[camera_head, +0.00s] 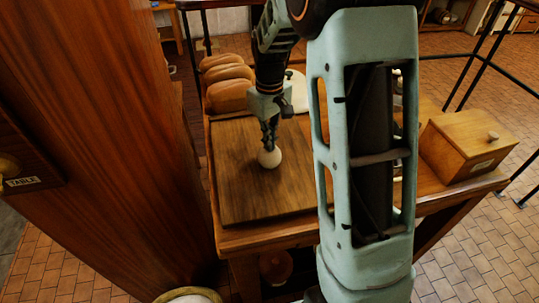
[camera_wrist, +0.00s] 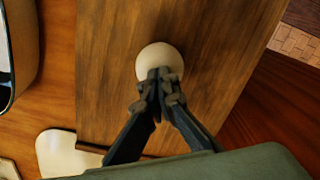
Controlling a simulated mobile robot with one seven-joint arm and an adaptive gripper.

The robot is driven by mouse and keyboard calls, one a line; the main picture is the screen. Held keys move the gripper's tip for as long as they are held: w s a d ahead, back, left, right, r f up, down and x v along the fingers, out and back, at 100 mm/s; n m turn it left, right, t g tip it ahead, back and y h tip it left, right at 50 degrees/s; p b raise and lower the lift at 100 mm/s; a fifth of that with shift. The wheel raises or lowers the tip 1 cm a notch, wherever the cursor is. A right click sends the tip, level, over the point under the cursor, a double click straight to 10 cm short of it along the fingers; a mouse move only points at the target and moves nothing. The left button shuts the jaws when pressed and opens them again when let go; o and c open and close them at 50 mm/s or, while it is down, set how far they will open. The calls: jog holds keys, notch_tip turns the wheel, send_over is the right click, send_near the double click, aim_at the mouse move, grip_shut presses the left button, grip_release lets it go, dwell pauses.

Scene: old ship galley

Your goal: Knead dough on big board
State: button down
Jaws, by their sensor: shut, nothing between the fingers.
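My gripper (camera_head: 268,146) points down at the dough from above. Its fingertips are together in the wrist view (camera_wrist: 159,75) and overlap the near edge of the ball. They look to be at or touching the dough; any pressing in is hidden. Nothing is held between the fingers.
Several bread loaves (camera_head: 228,90) lie behind the board on the table. A wooden box with a knob (camera_head: 470,142) stands at the table's right. A tall wooden post (camera_head: 110,130) rises close at left. A pale board (camera_wrist: 65,155) shows beside the big board. My arm hides the table's middle.

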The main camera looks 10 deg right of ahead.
jog(key=shift+r, duration=0.35)
jog(key=shift+r+p, duration=2.25)
jog(key=shift+r, duration=0.85)
